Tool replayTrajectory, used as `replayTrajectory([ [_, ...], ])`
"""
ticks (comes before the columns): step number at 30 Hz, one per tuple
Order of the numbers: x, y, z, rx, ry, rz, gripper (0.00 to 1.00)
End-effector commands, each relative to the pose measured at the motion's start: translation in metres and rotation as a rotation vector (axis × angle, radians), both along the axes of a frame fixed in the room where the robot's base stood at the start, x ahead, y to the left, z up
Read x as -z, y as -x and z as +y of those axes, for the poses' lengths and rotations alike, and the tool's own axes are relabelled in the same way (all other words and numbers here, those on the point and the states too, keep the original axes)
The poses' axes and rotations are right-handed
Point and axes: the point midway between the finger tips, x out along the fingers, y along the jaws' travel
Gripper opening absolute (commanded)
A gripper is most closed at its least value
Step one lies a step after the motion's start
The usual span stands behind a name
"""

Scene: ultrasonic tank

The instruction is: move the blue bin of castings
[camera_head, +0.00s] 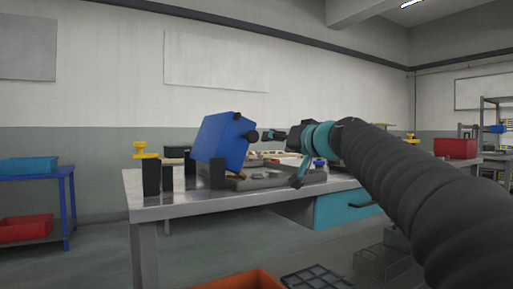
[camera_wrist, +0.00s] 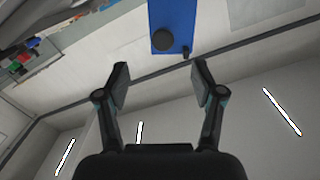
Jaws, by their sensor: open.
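My gripper (camera_head: 284,156) reaches over the steel workbench from the right, its fingers apart and nothing between them. The open fingers also show in the wrist view (camera_wrist: 160,72). A blue box-shaped body (camera_head: 223,141) with black round knobs stands tilted over the bench, left of my gripper. Its blue face with a black knob shows in the wrist view (camera_wrist: 172,14), beyond the fingertips. A lighter blue bin (camera_head: 28,165) sits on the blue shelf unit at far left, well away from my gripper. No castings can be made out in either one.
The steel workbench (camera_head: 146,205) carries a grey tray (camera_head: 255,183), black upright blocks (camera_head: 151,177) and small parts. A teal drawer (camera_head: 340,207) is under it. Red bins stand at lower left (camera_head: 25,228) and far right (camera_head: 455,148). An orange bin (camera_head: 240,281) is low in front.

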Motion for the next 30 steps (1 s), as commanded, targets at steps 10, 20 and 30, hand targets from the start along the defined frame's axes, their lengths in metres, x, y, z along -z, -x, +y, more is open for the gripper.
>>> replayTrajectory([
  [10,-0.014,-0.03,0.015,-0.005,-0.03,-0.041,0.68],
  [20,-0.015,-0.08,0.049,-0.006,-0.028,-0.04,0.68],
  [30,-0.014,-0.119,0.074,-0.004,-0.029,-0.041,0.68],
])
